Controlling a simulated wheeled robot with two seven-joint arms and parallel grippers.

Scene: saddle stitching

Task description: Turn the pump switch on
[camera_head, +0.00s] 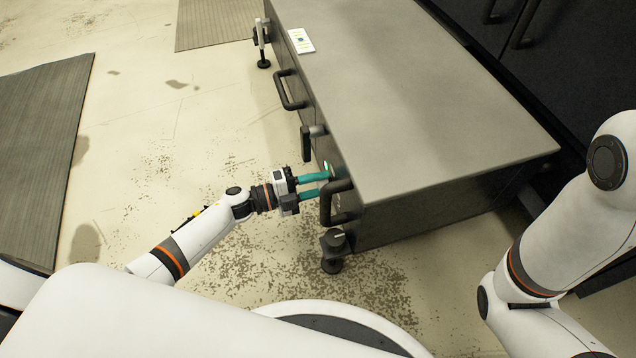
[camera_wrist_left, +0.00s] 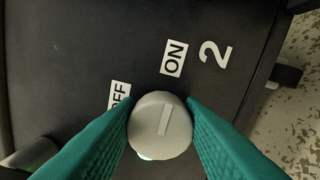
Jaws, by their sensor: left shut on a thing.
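The pump switch is a round, light grey knob (camera_wrist_left: 160,127) with a pale line across its face, on a dark panel in the left wrist view. The line points toward the white "ON" label (camera_wrist_left: 173,58). The "OFF" label (camera_wrist_left: 119,96) is at the knob's upper left, partly covered by a finger. My left gripper (camera_head: 324,182) reaches the side of the grey cabinet, its teal fingers on either side of the knob and shut on it. In the head view the knob is hidden by the fingers. My right arm is at the right; its gripper is out of view.
The grey cabinet (camera_head: 430,90) has black handles (camera_head: 290,90) along its side, one close beside my left fingers. A small white card (camera_head: 301,41) lies on top. A white "2" (camera_wrist_left: 215,53) marks the panel. The floor to the left is open, with grey mats (camera_head: 40,150).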

